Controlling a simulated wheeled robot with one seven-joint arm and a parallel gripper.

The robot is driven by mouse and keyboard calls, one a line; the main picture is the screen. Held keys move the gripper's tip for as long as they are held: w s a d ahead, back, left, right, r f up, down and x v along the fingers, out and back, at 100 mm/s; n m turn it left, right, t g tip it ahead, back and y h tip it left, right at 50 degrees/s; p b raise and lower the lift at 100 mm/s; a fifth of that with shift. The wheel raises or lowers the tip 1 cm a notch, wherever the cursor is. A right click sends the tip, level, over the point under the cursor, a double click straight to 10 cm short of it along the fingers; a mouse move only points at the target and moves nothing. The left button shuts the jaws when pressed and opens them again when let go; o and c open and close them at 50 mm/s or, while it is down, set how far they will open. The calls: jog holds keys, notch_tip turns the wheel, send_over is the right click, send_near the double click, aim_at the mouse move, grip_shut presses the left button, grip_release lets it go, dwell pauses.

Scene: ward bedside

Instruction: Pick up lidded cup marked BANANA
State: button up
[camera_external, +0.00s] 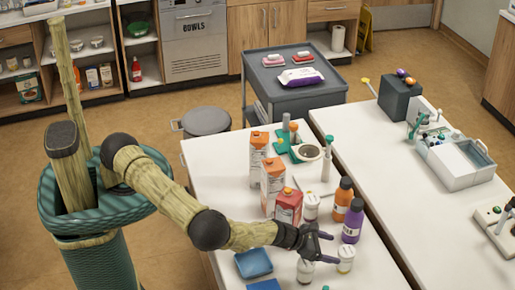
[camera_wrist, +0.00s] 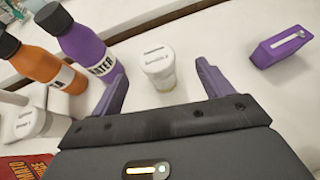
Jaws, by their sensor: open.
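A white lidded cup (camera_wrist: 160,68) stands upright between the two purple fingers of my gripper (camera_wrist: 161,76) in the wrist view, a little ahead of the tips. Print on its lid is too small to read surely. It appears to be the cup (camera_external: 346,259) just right of my gripper (camera_external: 329,249) in the external view. My gripper is open and empty. Two similar lidded cups, one behind my gripper (camera_external: 311,207) and one in front of it (camera_external: 305,271), have labels I cannot read.
A purple bottle (camera_external: 352,222) stands close behind the cup, near the left finger in the wrist view. An orange bottle (camera_external: 344,199) and several cartons (camera_external: 288,207) stand farther back. Blue trays (camera_external: 254,263) lie at the front left. A purple box (camera_wrist: 281,48) lies right.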

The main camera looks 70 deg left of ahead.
aim_at(346, 251)
jog(key=shift+p+x, duration=0.85)
jog(key=shift+x, duration=0.05)
jog(key=shift+a+p+x, duration=0.15)
jog(key=shift+p+x, duration=0.2)
jog(key=shift+x, duration=0.55)
jog(key=shift+a+p+x, duration=0.15)
jog(key=shift+p+x, duration=0.2)
jog(key=shift+x, duration=0.5)
jog(key=c, duration=1.5)
jog(key=shift+c, duration=0.2)
notch_tip(346, 251, up, 10)
jog(key=b, duration=0.3)
jog(key=shift+b, duration=0.35)
